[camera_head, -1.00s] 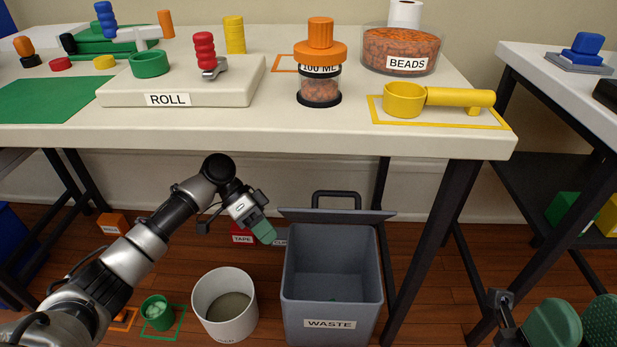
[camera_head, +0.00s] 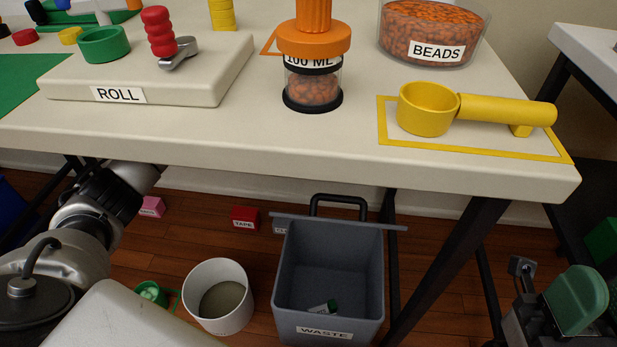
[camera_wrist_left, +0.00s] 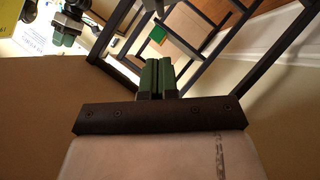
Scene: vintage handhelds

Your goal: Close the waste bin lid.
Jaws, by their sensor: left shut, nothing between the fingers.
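The grey waste bin (camera_head: 330,334) stands on the floor under the table's front edge, with its mouth open. Its lid (camera_head: 395,227) is raised at the back, seen almost edge-on, and a black handle (camera_head: 338,199) rises behind it. My left arm runs up at the left and passes behind the table edge, so its gripper is hidden in the head view. In the left wrist view my left gripper's green fingers (camera_wrist_left: 157,78) are together and empty, with no lid recognisable near them. My right gripper (camera_head: 592,303) is at the lower right, fingers apart, partly cut off, away from the bin.
A white round bin (camera_head: 219,318) stands just left of the waste bin. A red TAPE box (camera_head: 245,217) lies on the floor behind. The white table (camera_head: 300,150) overhangs the lid area, and a dark table leg (camera_head: 445,260) stands right of the bin.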

